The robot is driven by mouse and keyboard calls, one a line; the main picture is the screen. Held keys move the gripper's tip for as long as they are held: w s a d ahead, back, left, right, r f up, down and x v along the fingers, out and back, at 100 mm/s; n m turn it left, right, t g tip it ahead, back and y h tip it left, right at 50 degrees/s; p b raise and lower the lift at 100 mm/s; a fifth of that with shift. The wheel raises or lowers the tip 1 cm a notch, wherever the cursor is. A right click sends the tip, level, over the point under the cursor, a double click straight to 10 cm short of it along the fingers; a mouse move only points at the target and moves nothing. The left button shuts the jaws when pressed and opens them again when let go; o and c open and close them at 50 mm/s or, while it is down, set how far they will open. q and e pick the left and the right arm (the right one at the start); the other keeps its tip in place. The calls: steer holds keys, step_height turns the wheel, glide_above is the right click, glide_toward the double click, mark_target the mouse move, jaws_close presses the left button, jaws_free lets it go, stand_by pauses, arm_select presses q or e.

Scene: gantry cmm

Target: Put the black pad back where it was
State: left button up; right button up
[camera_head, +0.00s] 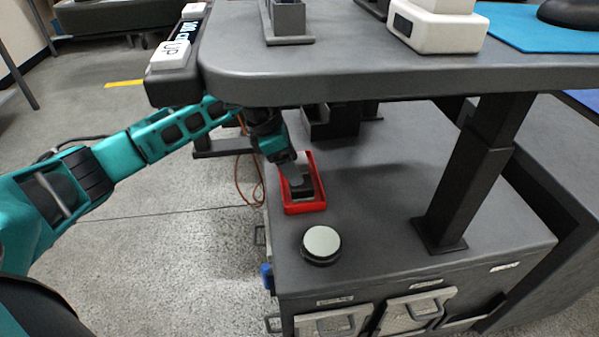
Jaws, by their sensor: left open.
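A red tray (316,205) lies on the lower dark grey surface, under the raised tabletop. A dark block, which looks like the black pad (303,193), is inside the tray. My left gripper (298,181) reaches down into the tray from above, with its fingers over and close to the pad. It is open, and its fingers partly cover the pad. I cannot tell whether they touch it. My right gripper is not in view.
The raised grey tabletop (400,70) hangs over my left forearm, close above it. A round puck with a pale top (321,243) lies in front of the tray. A dark table leg (465,180) stands to the right. Free surface lies between tray and leg.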

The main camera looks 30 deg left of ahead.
arm_select(q)
steer(key=v, duration=0.5)
steer(key=shift+a+r+p, duration=0.1)
steer(key=shift+r+p, duration=0.15)
steer(key=shift+p, duration=0.1)
